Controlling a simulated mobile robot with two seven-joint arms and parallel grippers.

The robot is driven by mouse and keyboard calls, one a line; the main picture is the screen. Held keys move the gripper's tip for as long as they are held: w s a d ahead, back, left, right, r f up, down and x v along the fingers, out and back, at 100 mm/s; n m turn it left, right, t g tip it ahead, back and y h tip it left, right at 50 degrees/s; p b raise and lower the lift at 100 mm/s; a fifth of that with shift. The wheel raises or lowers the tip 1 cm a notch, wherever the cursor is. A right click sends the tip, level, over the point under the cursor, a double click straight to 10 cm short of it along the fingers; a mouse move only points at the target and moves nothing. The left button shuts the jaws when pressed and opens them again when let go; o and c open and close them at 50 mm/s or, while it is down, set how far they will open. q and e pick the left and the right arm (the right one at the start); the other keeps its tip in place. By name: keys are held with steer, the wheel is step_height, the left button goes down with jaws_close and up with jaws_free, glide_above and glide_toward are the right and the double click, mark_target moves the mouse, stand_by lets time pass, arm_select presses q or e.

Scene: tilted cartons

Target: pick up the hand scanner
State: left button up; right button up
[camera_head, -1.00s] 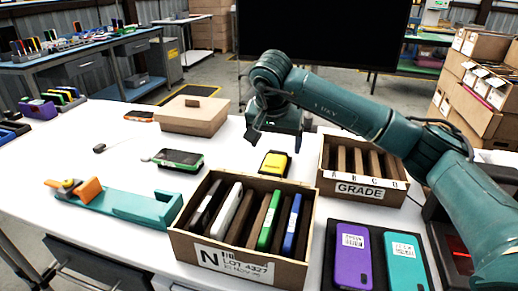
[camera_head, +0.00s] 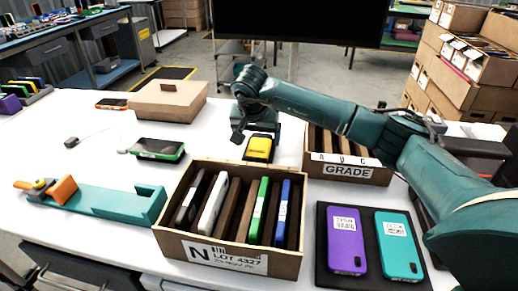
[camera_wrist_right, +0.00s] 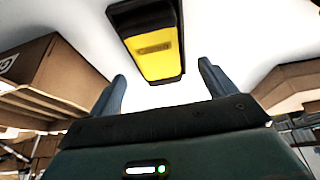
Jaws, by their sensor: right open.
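The hand scanner, a yellow and black block (camera_head: 258,147), lies on the white table behind the lot carton. In the right wrist view the hand scanner (camera_wrist_right: 152,45) shows its yellow face and black edges beyond the fingertips, roughly centred between them. My right gripper (camera_head: 256,134) is above and just behind the scanner. In the right wrist view my right gripper (camera_wrist_right: 162,80) is open, with a clear gap between its two fingers and nothing held. My left gripper is not in view.
The lot carton (camera_head: 225,263) with upright phones stands in front of the scanner. The grade carton (camera_head: 349,171) stands to its right. A green-edged phone (camera_head: 158,149) and a lidded brown box (camera_head: 168,101) lie left. A black tray (camera_head: 318,270) holds two phones.

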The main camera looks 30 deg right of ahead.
mark_target(259, 144)
steer(key=shift+x, duration=1.85)
steer(key=shift+d, duration=0.1)
steer(key=shift+r, duration=0.1)
steer(key=c, duration=1)
steer(key=shift+o, duration=0.2)
